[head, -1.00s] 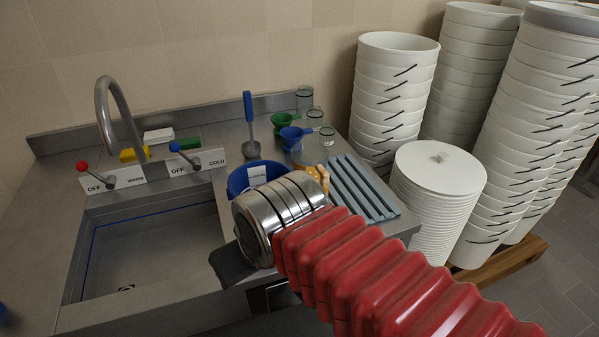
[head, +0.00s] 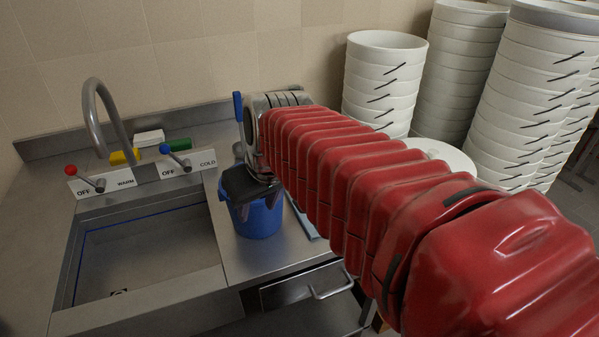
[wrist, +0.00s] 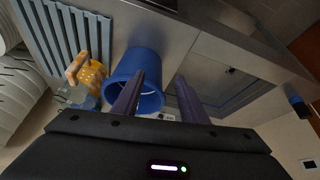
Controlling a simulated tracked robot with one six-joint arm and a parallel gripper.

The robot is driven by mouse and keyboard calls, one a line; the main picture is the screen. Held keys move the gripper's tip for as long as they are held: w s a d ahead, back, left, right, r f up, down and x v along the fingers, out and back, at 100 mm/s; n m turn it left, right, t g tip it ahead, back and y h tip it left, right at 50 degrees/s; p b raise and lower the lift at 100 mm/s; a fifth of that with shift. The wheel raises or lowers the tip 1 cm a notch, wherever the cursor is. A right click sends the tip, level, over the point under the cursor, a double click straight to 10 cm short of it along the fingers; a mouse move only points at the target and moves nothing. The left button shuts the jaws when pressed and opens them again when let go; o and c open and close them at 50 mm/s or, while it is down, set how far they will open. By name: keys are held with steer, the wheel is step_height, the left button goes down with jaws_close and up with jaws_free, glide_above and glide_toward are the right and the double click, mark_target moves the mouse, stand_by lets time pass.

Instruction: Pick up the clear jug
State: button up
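I cannot make out the clear jug for certain now. In the head view my red arm covers the back right of the counter, where clear vessels showed earlier. In the wrist view a pale bluish, see-through shape (wrist: 84,101) sits at lower left, partly cut off by my gripper body; I cannot tell what it is. My gripper (wrist: 158,80) is open, its two dark fingers apart with nothing held between them. In the head view my gripper (head: 248,196) is over the blue bucket (head: 262,219). The bucket also shows in the wrist view (wrist: 150,103), beside the left finger.
The sink basin (head: 145,250) is left of the bucket, with a curved tap (head: 92,110) behind. An orange-yellow object (wrist: 92,76) and a ribbed grey rack (wrist: 62,35) lie beside the bucket. White bucket stacks (head: 385,75) stand at right.

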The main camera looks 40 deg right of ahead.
steer(key=w+d, duration=0.2)
steer(key=d, duration=0.8)
steer(key=w+d+m, duration=0.1)
steer(key=w+d, duration=0.2)
steer(key=d, duration=0.8)
steer(key=shift+w+d+f+m+g, duration=0.15)
steer(key=shift+d+f+m+g, duration=0.15)
steer(key=shift+f+g, duration=0.1)
steer(key=shift+f, duration=0.1)
steer(key=x, duration=0.8)
steer(key=shift+w+d+f, duration=0.1)
steer(key=shift+w+f, duration=0.05)
steer(key=shift+f, duration=0.1)
steer(key=shift+x, duration=2.55)
steer(key=shift+d, duration=0.1)
steer(key=shift+c, duration=0.4)
